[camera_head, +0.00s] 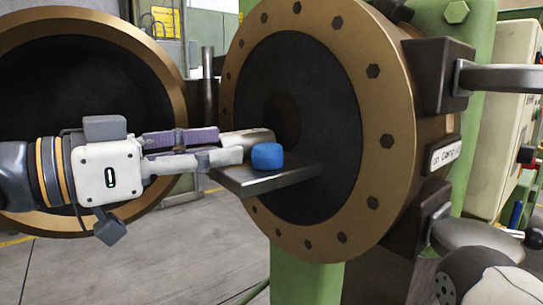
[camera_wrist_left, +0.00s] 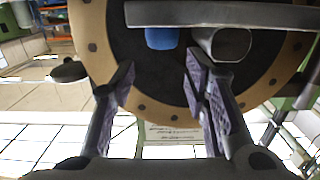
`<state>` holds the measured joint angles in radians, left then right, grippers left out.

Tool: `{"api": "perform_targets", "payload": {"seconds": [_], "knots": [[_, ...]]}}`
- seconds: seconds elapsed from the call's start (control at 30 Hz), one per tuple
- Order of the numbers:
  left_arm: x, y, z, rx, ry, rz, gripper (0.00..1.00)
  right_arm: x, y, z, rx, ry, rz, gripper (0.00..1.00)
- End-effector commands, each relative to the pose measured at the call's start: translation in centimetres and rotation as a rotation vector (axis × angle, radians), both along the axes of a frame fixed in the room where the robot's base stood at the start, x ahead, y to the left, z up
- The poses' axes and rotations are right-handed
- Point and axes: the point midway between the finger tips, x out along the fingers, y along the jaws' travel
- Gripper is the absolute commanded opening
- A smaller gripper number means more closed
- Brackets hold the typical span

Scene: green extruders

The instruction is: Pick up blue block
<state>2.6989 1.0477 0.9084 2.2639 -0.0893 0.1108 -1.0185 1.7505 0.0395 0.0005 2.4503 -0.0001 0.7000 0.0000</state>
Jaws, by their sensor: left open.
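The blue block (camera_head: 267,156) sits on a grey metal shelf (camera_head: 262,184) in front of the round dark opening of the machine. In the left wrist view the block (camera_wrist_left: 162,38) shows upside down under the shelf (camera_wrist_left: 220,14), roughly in line with the gap between the fingers. My left gripper (camera_head: 231,145) comes in from the left. Its fingers are apart and empty, with the tips just short of the block. The wrist view also shows the open fingers (camera_wrist_left: 160,65). My right gripper is not in view.
A bronze bolted flange (camera_head: 385,130) rings the opening. A second round flange (camera_head: 165,35) stands at left, behind my arm.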

Motion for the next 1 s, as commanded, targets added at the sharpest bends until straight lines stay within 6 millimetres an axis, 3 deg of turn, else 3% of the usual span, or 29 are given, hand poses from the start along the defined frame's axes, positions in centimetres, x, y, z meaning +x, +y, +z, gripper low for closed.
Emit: {"api": "perform_targets", "payload": {"seconds": [0.03,0.5,0.73,0.77,0.9,1.0], "knots": [[1.2,-1.0,-1.6,0.004,0.027,-0.003,0.41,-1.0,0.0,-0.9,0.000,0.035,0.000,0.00],[5.5,-6.9,-0.8,0.000,0.015,0.000,0.41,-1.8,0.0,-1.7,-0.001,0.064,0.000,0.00],[5.6,-7.2,-0.6,-0.001,0.012,0.001,0.41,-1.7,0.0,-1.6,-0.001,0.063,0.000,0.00],[5.6,-7.2,-0.6,-0.001,0.012,0.001,0.39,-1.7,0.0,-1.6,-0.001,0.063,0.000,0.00],[5.6,-7.1,-0.6,0.000,0.012,0.001,0.07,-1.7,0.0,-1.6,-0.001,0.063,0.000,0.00],[5.6,-7.1,-0.6,0.000,0.012,0.001,0.07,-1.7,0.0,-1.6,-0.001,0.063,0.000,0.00]]}}
